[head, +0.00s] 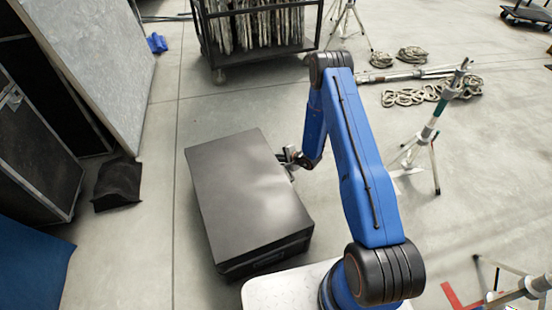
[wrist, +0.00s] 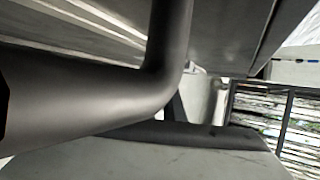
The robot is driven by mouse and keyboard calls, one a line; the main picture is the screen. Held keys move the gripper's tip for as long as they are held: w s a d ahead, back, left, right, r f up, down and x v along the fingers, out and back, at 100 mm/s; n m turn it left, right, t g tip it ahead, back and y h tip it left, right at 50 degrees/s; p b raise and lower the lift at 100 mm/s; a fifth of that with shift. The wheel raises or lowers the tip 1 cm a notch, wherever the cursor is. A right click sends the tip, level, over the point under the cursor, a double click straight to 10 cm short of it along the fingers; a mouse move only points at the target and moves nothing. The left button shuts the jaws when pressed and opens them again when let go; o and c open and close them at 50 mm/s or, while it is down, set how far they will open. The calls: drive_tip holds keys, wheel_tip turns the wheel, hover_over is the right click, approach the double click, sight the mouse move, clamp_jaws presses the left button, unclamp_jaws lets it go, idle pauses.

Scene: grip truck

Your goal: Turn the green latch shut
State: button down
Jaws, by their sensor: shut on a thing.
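A large dark grey case (head: 245,190) stands on the floor with its lid down. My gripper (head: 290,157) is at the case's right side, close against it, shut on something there. The latch's angle cannot be seen.
A wheeled rack (head: 262,25) stands behind the case and also shows in the wrist view (wrist: 262,110). A dark sandbag (head: 118,182) is at left. Floor left of the case is clear.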

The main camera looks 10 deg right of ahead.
drive_tip(key=shift+s+f, duration=0.1)
drive_tip(key=c, duration=1.9)
unclamp_jaws()
drive_tip(key=shift+o, duration=0.2)
drive_tip(key=v, duration=1.7)
drive_tip(key=shift+d, duration=0.1)
